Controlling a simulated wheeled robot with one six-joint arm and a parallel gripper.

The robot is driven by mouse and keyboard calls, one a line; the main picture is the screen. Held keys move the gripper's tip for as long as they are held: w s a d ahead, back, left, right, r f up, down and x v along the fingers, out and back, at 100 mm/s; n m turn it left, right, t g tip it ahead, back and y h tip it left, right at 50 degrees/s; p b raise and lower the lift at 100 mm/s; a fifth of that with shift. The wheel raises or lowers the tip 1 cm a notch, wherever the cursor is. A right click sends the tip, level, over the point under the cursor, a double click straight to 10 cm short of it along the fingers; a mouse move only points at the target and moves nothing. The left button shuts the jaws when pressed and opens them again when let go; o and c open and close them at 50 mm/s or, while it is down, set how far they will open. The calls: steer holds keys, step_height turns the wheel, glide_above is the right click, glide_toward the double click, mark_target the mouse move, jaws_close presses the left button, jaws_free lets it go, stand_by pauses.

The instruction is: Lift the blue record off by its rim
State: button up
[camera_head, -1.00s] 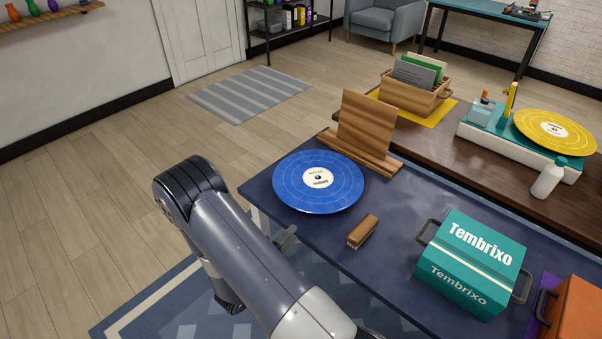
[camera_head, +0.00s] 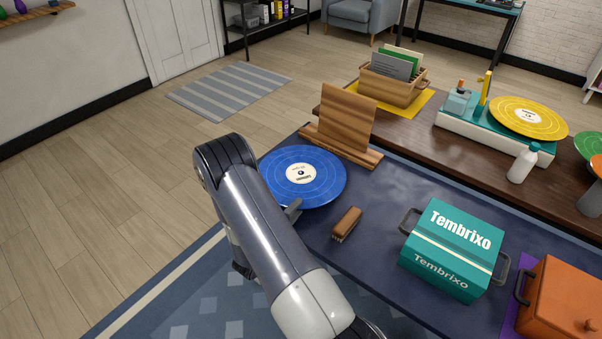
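The blue record (camera_head: 318,186) lies flat at the left end of the dark blue table (camera_head: 400,188), with a cream label in its middle. My arm covers part of its left edge, and I cannot see what is under it.
A wooden stand (camera_head: 345,122) is just behind the record. A brown brush (camera_head: 346,223) lies in front of it. A teal box (camera_head: 453,250) and an orange box (camera_head: 562,302) are at right. On the brown bench behind are a turntable with a yellow record (camera_head: 520,121) and a crate (camera_head: 392,88).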

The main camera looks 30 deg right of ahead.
steer(key=shift+c, duration=0.5)
jaws_close()
